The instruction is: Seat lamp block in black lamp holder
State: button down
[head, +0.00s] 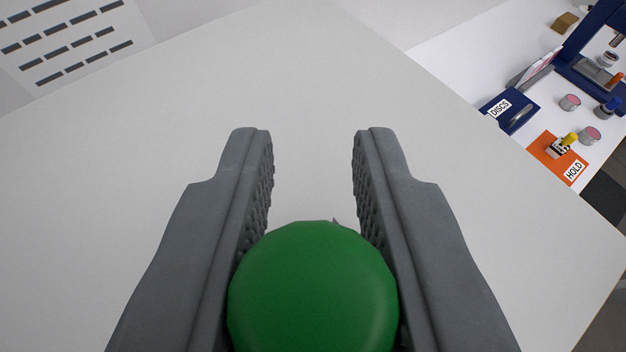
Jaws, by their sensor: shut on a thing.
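My gripper (315,140) reaches forward from the bottom of the head view, with one ridged grey finger on each side. It is shut on a green piece (313,290) with a round, smooth end, held well back from the fingertips. This may be the lamp block; only its round end shows, and the rest is hidden below the frame edge. I cannot make out a black lamp holder in this view.
A wide plain pale surface (480,210) fills the middle. A white table (455,50) at upper right carries a blue DISCS mat (495,97), an orange HOLD mat (540,146), small jars (570,102) and a blue frame (584,40). A slotted panel (70,40) is at upper left.

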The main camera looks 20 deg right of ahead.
jog(key=shift+f, duration=1.3)
jog(key=c, duration=1.2)
grip_release()
jog(key=shift+o, duration=0.2)
jog(key=v, duration=1.7)
jog(key=shift+s, duration=0.15)
